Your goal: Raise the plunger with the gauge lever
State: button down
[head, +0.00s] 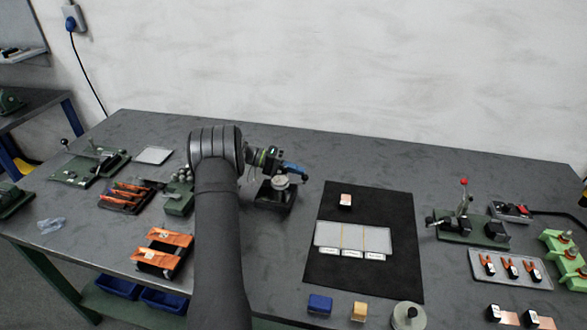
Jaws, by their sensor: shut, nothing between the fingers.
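The gauge (274,197) stands on the bench left of the black mat, on a dark base with a pale round part on top. My gripper (303,173) is at the gauge's upper part, with its fingers shut and nothing held. The gripper and wrist cover the top of the gauge from this side. The lever and the plunger are too small and too hidden to make out, and I cannot tell whether my fingers touch the lever.
Right of the gauge, a black mat (325,275) bears a clear divided tray (325,234). A green fixture (180,200) and an orange-topped rack (125,197) stand to the left. A lever press (463,225) stands at the right. The bench behind the mat is clear.

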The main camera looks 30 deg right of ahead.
jog(key=shift+s+a+m+g+y, duration=0.1)
jog(key=shift+s+m+g+y, duration=0.25)
jog(key=shift+m+g+y, duration=0.45)
jog(key=shift+s+m+g+y, duration=0.3)
jog(key=shift+m+g+y, duration=0.3)
jog(key=shift+m+y, duration=0.35)
notch_tip(320, 180, up, 4)
jog(key=shift+s+r, duration=0.1)
jog(key=shift+r, duration=0.15)
jog(key=s+d+r, duration=0.3)
jog(key=s+r, duration=0.3)
jog(key=s, duration=0.5)
jog(key=shift+d+r, duration=0.25)
jog(key=shift+d, duration=0.15)
jog(key=shift+w, duration=0.1)
